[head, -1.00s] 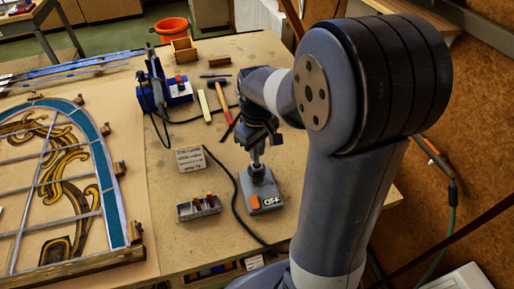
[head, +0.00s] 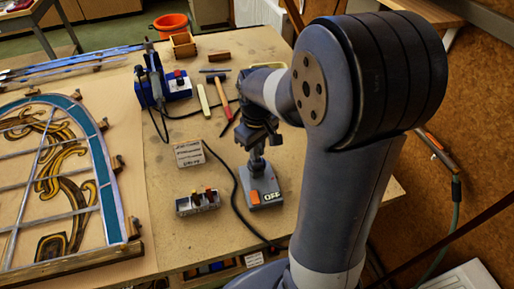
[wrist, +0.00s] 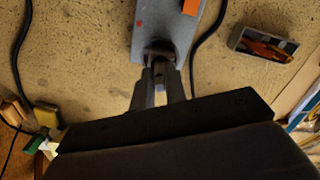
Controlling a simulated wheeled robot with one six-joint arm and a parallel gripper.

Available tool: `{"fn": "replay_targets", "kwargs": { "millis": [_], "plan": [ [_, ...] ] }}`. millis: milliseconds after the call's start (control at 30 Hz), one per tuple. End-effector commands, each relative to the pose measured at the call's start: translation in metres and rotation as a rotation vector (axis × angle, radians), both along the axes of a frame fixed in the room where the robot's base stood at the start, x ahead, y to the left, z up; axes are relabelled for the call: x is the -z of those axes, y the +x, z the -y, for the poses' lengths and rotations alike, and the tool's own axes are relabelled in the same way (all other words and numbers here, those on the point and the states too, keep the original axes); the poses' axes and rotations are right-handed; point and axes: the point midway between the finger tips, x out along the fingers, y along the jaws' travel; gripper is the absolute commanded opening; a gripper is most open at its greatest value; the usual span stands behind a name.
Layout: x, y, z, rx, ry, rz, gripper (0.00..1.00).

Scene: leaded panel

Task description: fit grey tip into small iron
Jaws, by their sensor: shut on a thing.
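In the wrist view my gripper (wrist: 160,75) is shut on a small grey piece (wrist: 160,97), seemingly the grey tip, mostly hidden between the fingers. The fingertips overlap the dark end of the unit; I cannot tell whether the tip is inside it.
A small tray (head: 198,209) with coloured pieces and a pale labelled block (head: 190,153) stand left of the unit. A black cable (head: 232,185) runs close by. The leaded panel (head: 110,200) lies at left. A hammer (head: 219,98) and blue station (head: 178,86) are farther back.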

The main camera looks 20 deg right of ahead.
Motion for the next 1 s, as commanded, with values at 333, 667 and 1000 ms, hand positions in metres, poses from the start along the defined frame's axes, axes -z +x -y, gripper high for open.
{"fn": "replay_targets", "kwargs": {
  "millis": [333,667,1000],
  "plan": [
    [0.003,0.0,0.0,0.0,0.0,0.0,0.31],
    [0.002,0.0,0.0,0.0,0.0,0.0,0.39],
    [-0.048,0.001,0.0,0.0,0.0,0.007,0.39]
  ]
}}
